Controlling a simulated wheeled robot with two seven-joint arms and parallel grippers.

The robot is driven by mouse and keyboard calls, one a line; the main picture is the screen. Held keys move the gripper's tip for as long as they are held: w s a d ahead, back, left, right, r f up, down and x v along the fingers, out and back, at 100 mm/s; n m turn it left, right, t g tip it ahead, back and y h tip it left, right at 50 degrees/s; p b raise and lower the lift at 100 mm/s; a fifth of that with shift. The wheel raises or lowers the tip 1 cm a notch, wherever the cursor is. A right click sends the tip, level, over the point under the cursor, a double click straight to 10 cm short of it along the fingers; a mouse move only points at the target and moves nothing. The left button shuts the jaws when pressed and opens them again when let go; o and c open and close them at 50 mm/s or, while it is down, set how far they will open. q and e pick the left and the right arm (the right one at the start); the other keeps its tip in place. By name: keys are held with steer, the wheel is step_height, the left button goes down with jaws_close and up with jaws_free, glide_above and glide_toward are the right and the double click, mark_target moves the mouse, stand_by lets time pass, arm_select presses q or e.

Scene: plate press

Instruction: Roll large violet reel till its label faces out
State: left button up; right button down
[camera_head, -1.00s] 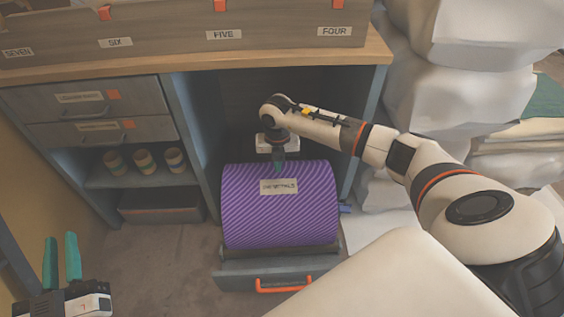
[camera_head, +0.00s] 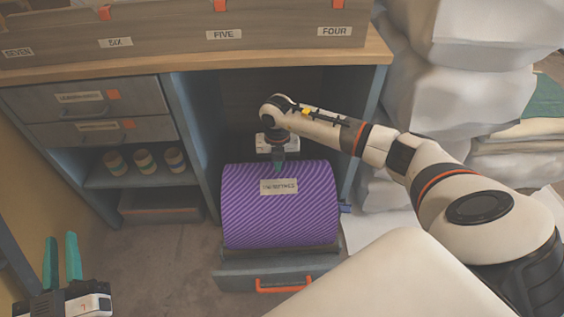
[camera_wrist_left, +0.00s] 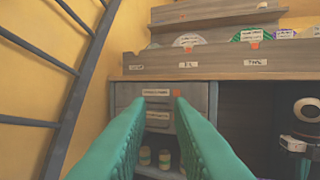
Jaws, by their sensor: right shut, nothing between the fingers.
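The large violet reel (camera_head: 280,215) has diagonal stripes and lies on its side in a low pull-out cradle (camera_head: 240,277) under the bench. Its pale label (camera_head: 279,187) is on the upper front of the reel, facing up and outward toward the head camera. My right gripper (camera_head: 279,167) points down at the top of the reel, just above the label; its fingers are shut with nothing between them. I cannot tell whether the tips touch the reel. My left gripper (camera_head: 62,263) is open and empty at the lower left; its teal fingers also show in the left wrist view (camera_wrist_left: 160,125).
The cradle has an orange handle (camera_head: 285,286). Drawers (camera_head: 85,97) and a shelf with several small spools (camera_head: 145,161) stand to the left. White sacks (camera_head: 440,85) are stacked at the right. A ladder-like rail (camera_wrist_left: 60,60) is left of my left gripper. Floor left of the cradle is clear.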

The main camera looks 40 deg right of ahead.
mark_target(279, 186)
arm_select(q)
steer(key=shift+r, duration=0.1)
arm_select(e)
steer(key=shift+f, duration=0.15)
